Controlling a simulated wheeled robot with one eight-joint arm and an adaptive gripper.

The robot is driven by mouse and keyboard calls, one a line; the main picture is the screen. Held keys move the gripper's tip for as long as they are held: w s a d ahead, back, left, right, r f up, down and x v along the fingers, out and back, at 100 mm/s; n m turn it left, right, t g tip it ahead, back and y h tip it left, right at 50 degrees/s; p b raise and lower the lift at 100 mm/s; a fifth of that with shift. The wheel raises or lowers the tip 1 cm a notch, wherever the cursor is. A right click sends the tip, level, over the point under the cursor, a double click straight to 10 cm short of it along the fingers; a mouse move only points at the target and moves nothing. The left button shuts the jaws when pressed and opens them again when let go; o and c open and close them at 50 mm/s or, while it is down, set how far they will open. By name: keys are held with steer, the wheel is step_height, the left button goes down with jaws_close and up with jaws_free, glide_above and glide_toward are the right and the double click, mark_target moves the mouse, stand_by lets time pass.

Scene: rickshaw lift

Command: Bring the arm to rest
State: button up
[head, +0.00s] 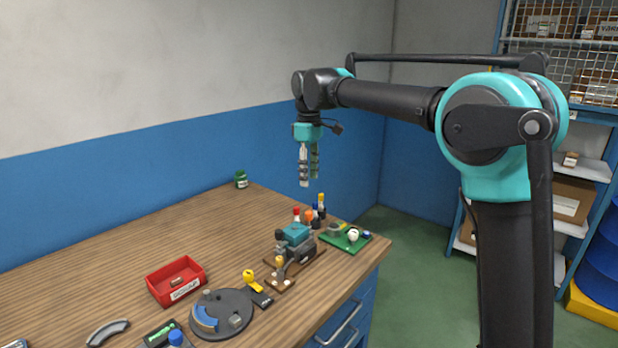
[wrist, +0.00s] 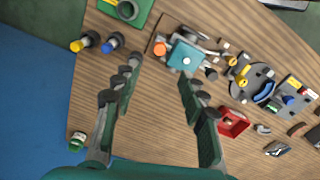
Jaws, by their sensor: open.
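My gripper (head: 309,165) hangs fingers-down from the end of my arm, above the back right part of the wooden workbench (head: 120,255). In the wrist view my gripper (wrist: 156,88) has its two fingers spread wide apart. Nothing is between them but the bench top, well below. My arm reaches from the right of the head view, its forearm about level. The fingers touch nothing.
Below stand a teal-topped machine (head: 294,236), a green board (head: 344,236) and several coloured-cap bottles (head: 321,206). A red bin (head: 176,281), grey round plate (head: 221,314) and green jar (head: 241,180) are also on the bench. A blue wall stands behind; shelves (head: 580,170) stand right.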

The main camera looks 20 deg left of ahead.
steer(key=d+f+m+t, duration=0.1)
steer(key=d+f+m, duration=0.4)
steer(key=d, duration=0.8)
steer(key=d+f+m+t, duration=0.1)
steer(key=d+f+m, duration=0.35)
steer(key=d, duration=0.75)
steer(key=s+d+f+m+t, duration=0.2)
steer(key=s+d+f+m, duration=0.5)
steer(key=s+d+f, duration=1)
steer(key=s+d, duration=0.2)
steer(key=shift+d+f, duration=0.3)
steer(key=shift+f, duration=0.1)
